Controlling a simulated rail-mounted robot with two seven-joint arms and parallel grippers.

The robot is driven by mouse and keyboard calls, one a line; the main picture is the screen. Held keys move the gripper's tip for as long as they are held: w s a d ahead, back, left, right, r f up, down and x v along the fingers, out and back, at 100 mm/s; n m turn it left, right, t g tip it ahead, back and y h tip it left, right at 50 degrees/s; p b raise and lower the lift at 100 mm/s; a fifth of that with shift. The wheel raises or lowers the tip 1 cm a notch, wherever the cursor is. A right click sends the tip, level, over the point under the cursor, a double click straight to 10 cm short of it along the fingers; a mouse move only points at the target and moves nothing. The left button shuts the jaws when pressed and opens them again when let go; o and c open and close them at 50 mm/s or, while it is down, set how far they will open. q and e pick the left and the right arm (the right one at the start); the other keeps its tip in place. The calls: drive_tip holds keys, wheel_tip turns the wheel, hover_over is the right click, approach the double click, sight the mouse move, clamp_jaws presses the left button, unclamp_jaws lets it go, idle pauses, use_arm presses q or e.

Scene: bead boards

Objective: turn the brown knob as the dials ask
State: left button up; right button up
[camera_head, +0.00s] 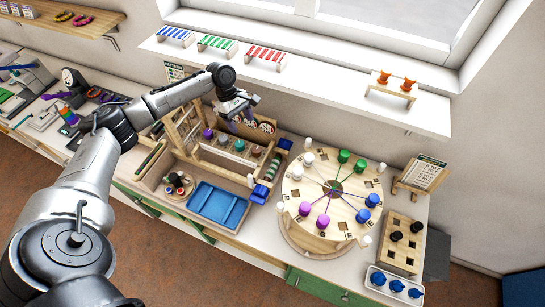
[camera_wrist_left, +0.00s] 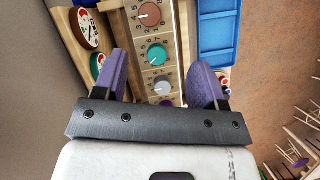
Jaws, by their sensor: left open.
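The brown knob (camera_head: 256,151) is at the right end of a row of knobs on the wooden rack. In the left wrist view the brown knob (camera_wrist_left: 149,14) shows at the top edge, on a plate with numbers around it. A teal knob (camera_wrist_left: 157,55), a grey knob (camera_wrist_left: 162,86) and a partly hidden purple knob (camera_wrist_left: 166,104) follow below it. Round dials (camera_head: 264,127) stand behind the row, partly covered by my gripper; one dial (camera_wrist_left: 88,28) shows in the wrist view. My left gripper (camera_head: 240,110) is open and empty above the rack, its purple fingers (camera_wrist_left: 160,64) either side of the row.
A blue tray (camera_head: 218,205) lies in front of the rack. A round wooden board (camera_head: 296,190) with coloured pegs stands to the right. A white shelf (camera_head: 330,87) runs above and behind.

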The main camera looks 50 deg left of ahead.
sight(256, 150)
use_arm(q)
drive_tip(key=shift+n+t, duration=0.3)
drive_tip(key=shift+n, duration=0.1)
drive_tip(key=x, duration=0.9)
drive_tip(key=w+x, duration=0.1)
drive_tip(key=x, duration=0.3)
drive_tip(key=shift+a+f, duration=0.2)
drive_tip(key=shift+f, duration=0.25)
drive_tip(key=shift+p, duration=0.3)
drive_tip(key=c, duration=0.9)
